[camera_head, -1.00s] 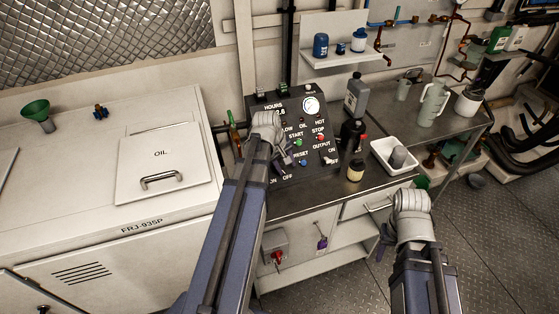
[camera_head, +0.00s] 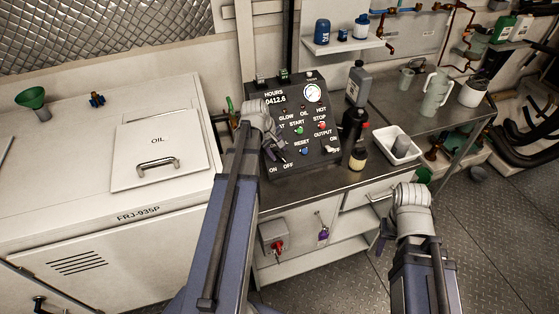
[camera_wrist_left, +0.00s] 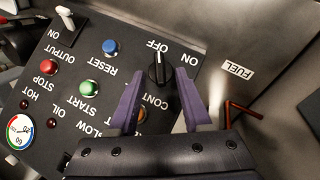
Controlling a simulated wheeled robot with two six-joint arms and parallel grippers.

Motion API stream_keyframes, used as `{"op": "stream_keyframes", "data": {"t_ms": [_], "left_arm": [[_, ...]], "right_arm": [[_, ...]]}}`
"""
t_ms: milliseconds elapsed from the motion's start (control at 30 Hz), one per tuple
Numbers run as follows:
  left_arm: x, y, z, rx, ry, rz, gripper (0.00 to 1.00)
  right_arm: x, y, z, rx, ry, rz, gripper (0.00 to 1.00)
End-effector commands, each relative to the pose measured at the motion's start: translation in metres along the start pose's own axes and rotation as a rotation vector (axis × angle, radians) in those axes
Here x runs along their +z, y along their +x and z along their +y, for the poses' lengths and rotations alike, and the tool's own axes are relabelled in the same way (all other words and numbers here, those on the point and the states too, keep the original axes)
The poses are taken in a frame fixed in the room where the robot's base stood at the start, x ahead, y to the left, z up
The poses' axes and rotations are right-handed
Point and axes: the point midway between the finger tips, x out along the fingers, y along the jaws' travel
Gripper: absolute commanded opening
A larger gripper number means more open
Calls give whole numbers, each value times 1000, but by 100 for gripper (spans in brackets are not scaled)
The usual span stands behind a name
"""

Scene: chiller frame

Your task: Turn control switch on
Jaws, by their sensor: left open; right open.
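The control panel (camera_head: 310,131) stands on the bench, with the control switch at its lower left, above ON and OFF labels. In the left wrist view the control switch (camera_wrist_left: 157,70) is a black rotary knob, and its white mark points to the OFF label. My left gripper (camera_wrist_left: 162,82) is open, with its purple fingers on either side of the knob. I cannot tell whether they touch it. In the head view my left gripper (camera_head: 275,150) covers the knob. My right gripper (camera_head: 383,240) is open and empty, in front of the bench drawers.
The panel also carries a green START button (camera_wrist_left: 89,88), a red STOP button (camera_wrist_left: 48,67), a blue RESET button (camera_wrist_left: 110,46) and a white OUTPUT toggle (camera_wrist_left: 65,18). Dark bottles (camera_head: 353,128) and a white tray (camera_head: 397,151) stand to its right. The OIL cabinet (camera_head: 70,160) is left.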

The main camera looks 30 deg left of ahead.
Motion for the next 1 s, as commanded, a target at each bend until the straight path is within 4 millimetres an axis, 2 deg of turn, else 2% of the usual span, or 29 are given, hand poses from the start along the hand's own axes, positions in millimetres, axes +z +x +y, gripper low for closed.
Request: {"op": "stream_keyframes", "data": {"t_ms": [33,200,567,1000], "left_arm": [[0,14,-2,0,1,0,49],[-1,30,-1,0,0,0,49],[0,32,0,0,0,0,49],[0,32,0,0,0,0,0]], "right_arm": [[-1,14,-1,0,0,0,50],[-2,28,-3,0,0,0,50],[-2,29,-3,0,0,0,50],[-2,29,-3,0,0,0,50]]}}
